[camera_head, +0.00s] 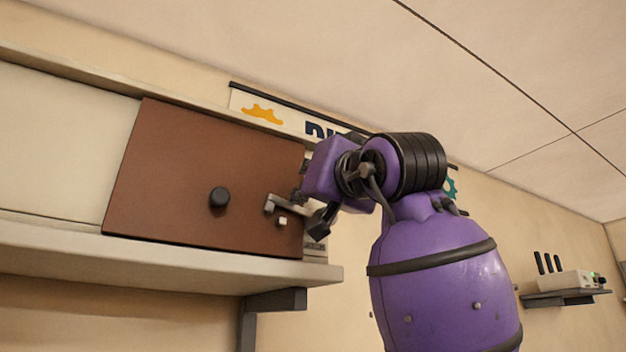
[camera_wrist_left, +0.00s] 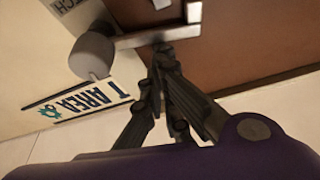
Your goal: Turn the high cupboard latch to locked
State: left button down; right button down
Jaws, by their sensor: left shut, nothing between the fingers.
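The cupboard door (camera_head: 190,170) is a flat brown panel with a round black knob (camera_head: 219,198). The latch (camera_head: 272,203) is a pale grey metal piece at the door's lower right edge. My left gripper (camera_head: 301,203) is at the latch, from the right side. Its fingers are shut and empty, with the tips (camera_wrist_left: 162,52) right by the bar; I cannot tell whether they touch it. My right gripper is not in view.
The cupboard stands on a cream shelf (camera_head: 170,262) with a dark bracket (camera_head: 275,300) below. A wall banner (camera_head: 262,108) hangs behind my left arm. A small shelf with a device (camera_head: 565,283) is at the far right. The wall below the banner is bare.

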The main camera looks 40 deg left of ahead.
pick_arm(q)
jog(key=shift+s+a+f+n+g, duration=0.1)
jog(key=shift+s+f+n+g, duration=0.2)
jog(key=shift+n, duration=0.4)
jog(key=shift+s+f, duration=0.1)
jog(key=shift+f, duration=0.1)
jog(key=shift+a, duration=0.1)
